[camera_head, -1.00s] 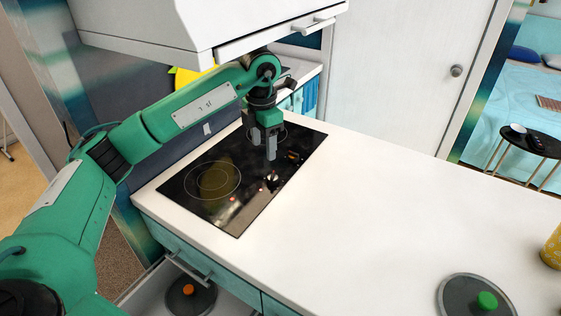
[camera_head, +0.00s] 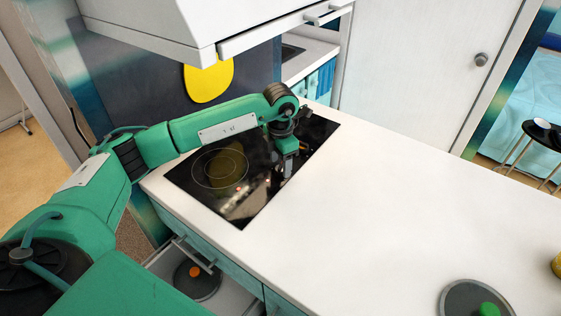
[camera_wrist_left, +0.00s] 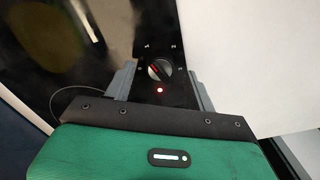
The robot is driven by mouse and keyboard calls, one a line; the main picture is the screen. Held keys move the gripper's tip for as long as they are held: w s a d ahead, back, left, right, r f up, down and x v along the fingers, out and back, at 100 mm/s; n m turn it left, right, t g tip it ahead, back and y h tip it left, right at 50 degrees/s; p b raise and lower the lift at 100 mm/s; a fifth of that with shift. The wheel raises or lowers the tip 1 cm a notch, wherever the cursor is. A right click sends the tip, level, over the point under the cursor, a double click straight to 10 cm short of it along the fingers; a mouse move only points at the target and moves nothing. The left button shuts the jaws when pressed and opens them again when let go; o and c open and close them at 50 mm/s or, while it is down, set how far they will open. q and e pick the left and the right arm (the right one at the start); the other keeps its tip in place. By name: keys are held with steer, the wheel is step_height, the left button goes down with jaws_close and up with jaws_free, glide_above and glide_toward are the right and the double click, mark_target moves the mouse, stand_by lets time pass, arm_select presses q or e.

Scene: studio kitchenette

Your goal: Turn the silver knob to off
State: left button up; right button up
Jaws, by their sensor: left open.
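The silver knob (camera_wrist_left: 159,70) sits on the black cooktop (camera_head: 242,212), with a red pointer mark tilted toward the upper left and small white labels around it. A red light (camera_wrist_left: 160,90) glows just below it in the wrist view. My left gripper (camera_head: 287,173) points down over the cooktop's right part. In the wrist view its open fingers (camera_wrist_left: 161,84) stand to either side of the knob, with visible gaps. I cannot tell whether the fingertips reach down to the knob's height. In the head view the gripper hides the knob. My right gripper is not in view.
A white counter (camera_head: 390,200) extends right, mostly clear, with a green-knobbed lid (camera_head: 460,298) at its front right. Below, an open drawer holds an orange-knobbed lid (camera_head: 196,278). A white hood (camera_head: 160,22) overhangs the back, near a yellow oval (camera_head: 209,80).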

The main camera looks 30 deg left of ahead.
arm_select(q)
steer(key=shift+f, duration=0.75)
steer(key=c, duration=1)
